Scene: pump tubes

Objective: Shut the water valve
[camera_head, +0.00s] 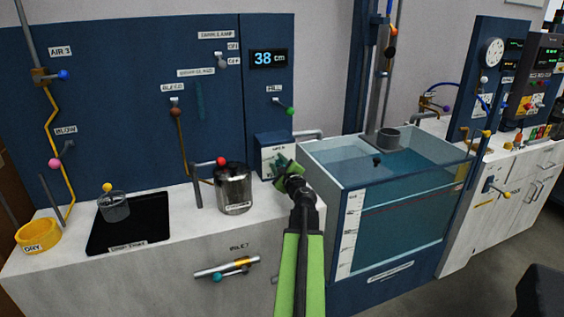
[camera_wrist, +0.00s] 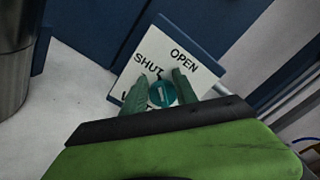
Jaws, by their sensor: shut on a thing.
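The water valve is a round teal knob (camera_wrist: 162,94) with a pale mark across it, on a white plate (camera_wrist: 199,71) lettered SHUT and OPEN. More lettering at the plate's lower left is partly covered. My gripper (camera_wrist: 160,84) has its green fingers on either side of the knob, shut on it. SHUT stands to the upper left of the knob and OPEN to the upper right. In the head view the plate is on a small blue box (camera_head: 273,140) beside the tank, and my gripper (camera_head: 283,166) hides the knob there.
The glass water tank (camera_head: 400,210) is close on the right. A green-tipped lever (camera_head: 290,110) marked FILL is above. A black tray (camera_head: 130,225) with a glass beaker (camera_head: 113,207) lies further left.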

